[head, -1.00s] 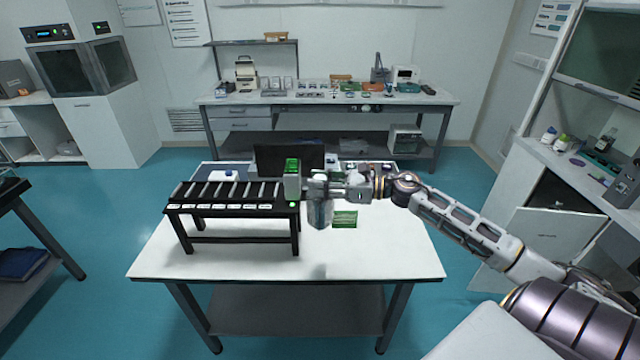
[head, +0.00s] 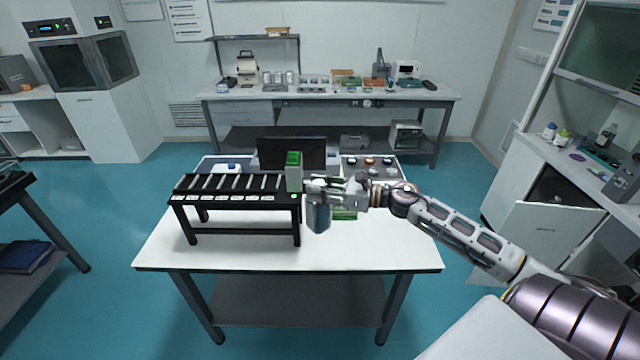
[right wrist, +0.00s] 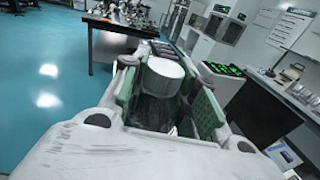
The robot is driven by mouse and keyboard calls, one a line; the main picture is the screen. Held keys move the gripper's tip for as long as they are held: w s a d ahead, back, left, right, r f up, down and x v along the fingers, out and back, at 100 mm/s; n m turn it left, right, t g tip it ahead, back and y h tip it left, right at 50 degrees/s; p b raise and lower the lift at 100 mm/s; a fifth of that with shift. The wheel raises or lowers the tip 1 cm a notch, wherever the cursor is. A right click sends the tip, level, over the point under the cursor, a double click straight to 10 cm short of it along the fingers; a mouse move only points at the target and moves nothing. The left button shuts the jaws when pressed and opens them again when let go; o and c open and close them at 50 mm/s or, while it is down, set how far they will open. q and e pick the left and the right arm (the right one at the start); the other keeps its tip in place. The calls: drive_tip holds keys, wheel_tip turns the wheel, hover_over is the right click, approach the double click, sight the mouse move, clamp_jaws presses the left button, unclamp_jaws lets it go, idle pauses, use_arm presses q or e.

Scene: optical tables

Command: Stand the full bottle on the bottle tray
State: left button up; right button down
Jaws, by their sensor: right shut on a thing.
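My right gripper (head: 318,187) is shut on a bottle (head: 318,215) with a grey, see-through body, held upright over the white table. In the right wrist view the bottle's white round cap (right wrist: 165,74) sits between the green-padded fingers of the gripper (right wrist: 165,105). The bottle's lower end appears above the tabletop, but I cannot tell the exact gap. My left gripper is not in view.
A black slotted rack (head: 240,198) with a green-topped block (head: 294,172) at its right end stands close left of the gripper. Behind are a dark screen (head: 290,153) and a grey tray (head: 372,176) of round items. The white table's (head: 350,252) front is clear.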

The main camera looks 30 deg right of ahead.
drive_tip(key=s+a+f+m+t+h, duration=0.2)
drive_tip(key=a+f+m+h, duration=0.2)
drive_tip(key=f, duration=0.6)
drive_tip(key=s+a+f+m+t+h, duration=0.2)
drive_tip(key=a+f+h, duration=0.4)
drive_tip(key=f, duration=0.4)
drive_tip(key=shift+s+a+m+h, duration=0.4)
drive_tip(key=shift+s+m+h, duration=0.35)
drive_tip(key=shift+m, duration=0.45)
use_arm(q)
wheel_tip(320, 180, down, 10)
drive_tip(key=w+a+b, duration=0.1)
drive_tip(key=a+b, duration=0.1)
drive_tip(key=b, duration=0.8)
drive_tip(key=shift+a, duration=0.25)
use_arm(e)
wheel_tip(320, 180, down, 10)
drive_tip(key=shift+f, duration=0.15)
